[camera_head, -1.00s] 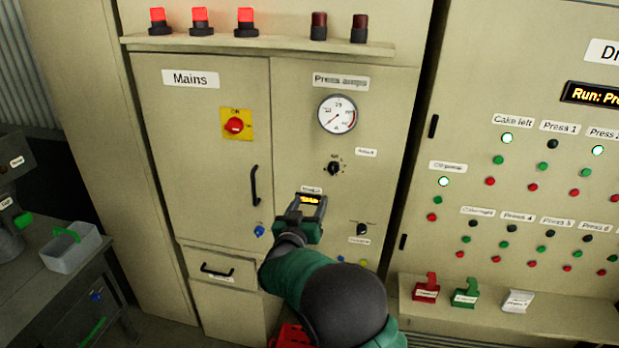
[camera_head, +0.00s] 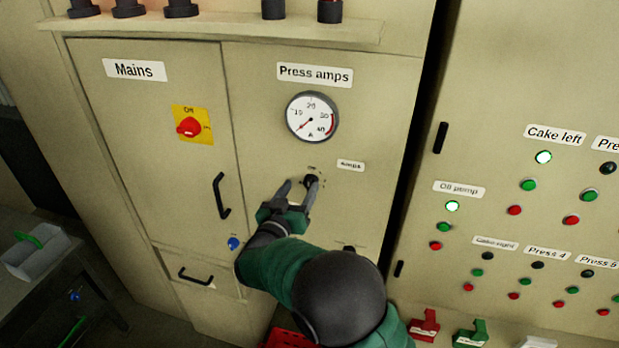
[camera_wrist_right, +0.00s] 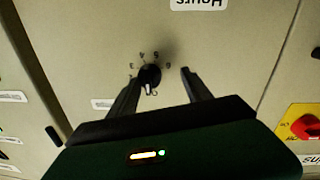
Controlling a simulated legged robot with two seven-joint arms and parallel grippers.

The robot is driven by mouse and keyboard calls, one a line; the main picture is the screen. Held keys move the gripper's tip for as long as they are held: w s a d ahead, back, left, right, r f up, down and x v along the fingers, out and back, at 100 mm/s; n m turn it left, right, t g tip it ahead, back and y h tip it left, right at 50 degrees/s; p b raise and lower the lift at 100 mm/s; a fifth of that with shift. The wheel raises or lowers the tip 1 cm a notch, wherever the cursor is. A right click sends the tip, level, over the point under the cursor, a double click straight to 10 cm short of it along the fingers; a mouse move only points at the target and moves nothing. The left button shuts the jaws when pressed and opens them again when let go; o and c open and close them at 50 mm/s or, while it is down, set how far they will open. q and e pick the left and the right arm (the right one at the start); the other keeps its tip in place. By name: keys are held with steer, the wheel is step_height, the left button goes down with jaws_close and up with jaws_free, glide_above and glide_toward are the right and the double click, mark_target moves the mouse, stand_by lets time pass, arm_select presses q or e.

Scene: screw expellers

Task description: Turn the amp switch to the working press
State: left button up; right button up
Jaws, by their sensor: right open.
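The amp switch is a small black rotary knob (camera_head: 311,181) on the cabinet door, below the round Press amps gauge (camera_head: 312,117). The gauge needle lies at the low end. My right gripper (camera_head: 298,190) is open at the knob, its right finger partly overlapping it in the head view. In the inverted right wrist view, the knob (camera_wrist_right: 150,75) lies between the spread fingers of the gripper (camera_wrist_right: 158,88), closer to the left finger. Small marks ring the knob, and its white pointer faces down there. Contact cannot be told. My left gripper is out of view.
A red mains switch (camera_head: 189,127) on a yellow plate and a black door handle (camera_head: 221,196) are left of my arm. The cabinet at right has a lit Cake left lamp (camera_head: 543,157) and a lit Oil pump lamp (camera_head: 452,206). A shelf (camera_head: 230,34) juts out above.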

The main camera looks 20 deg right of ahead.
steer(key=d, duration=0.2)
steer(key=s, duration=0.1)
steer(key=shift+s+d+r, duration=0.1)
steer(key=shift+d+r, duration=0.25)
steer(key=shift+d, duration=0.05)
steer(key=shift+w+f, duration=0.35)
steer(key=shift+w, duration=0.25)
steer(key=c, duration=0.3)
steer(key=shift+w+a, duration=0.15)
steer(key=shift+a, duration=0.05)
steer(key=c, duration=0.3)
steer(key=shift+a, duration=0.3)
steer(key=c, duration=0.4)
jaws_close()
steer(key=shift+d, duration=0.2)
